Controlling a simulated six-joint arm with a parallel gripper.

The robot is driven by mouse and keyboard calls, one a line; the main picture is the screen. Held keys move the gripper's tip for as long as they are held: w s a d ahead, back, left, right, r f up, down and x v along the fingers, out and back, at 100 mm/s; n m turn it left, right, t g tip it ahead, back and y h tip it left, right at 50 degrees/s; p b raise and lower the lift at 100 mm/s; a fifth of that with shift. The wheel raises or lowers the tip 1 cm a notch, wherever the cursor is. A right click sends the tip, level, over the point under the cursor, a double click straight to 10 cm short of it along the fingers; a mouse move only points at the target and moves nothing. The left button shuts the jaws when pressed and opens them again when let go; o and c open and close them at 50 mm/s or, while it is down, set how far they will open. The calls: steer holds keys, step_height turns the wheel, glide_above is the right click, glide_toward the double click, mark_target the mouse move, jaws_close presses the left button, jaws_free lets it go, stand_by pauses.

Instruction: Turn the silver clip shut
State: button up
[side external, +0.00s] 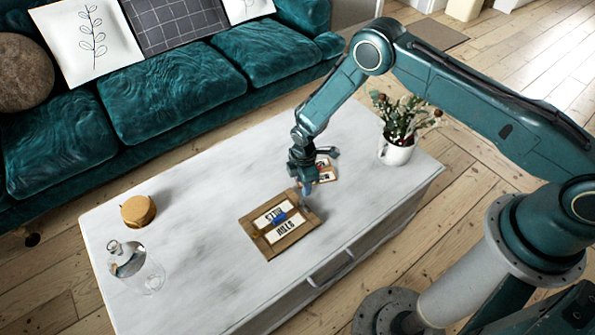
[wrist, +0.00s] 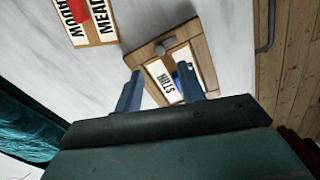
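A wooden board (side external: 264,246) with white "STAR" and "HILLS" labels lies flat on the white table. In the wrist view, the silver clip (wrist: 166,46) is a small grey piece near the board's upper end, beyond my fingertips. It is too small to tell how far it is turned. In the side view my gripper hides or blurs that end. My gripper (side external: 305,194) points down over the board's right end. In the wrist view its two blue fingers (wrist: 159,68) are apart, with nothing seen gripped between them. A blue piece (side external: 279,218) sits between the labels.
A second labelled board (side external: 326,172) with a red piece (wrist: 78,12) lies behind my gripper. A potted plant (side external: 397,150) stands at the table's right end. A glass bottle (side external: 140,270) and a round tan object (side external: 138,210) stand at left. The table's (side external: 190,235) left middle is clear.

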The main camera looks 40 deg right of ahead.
mark_target(303, 201)
steer(key=shift+f, duration=4.55)
jaws_close()
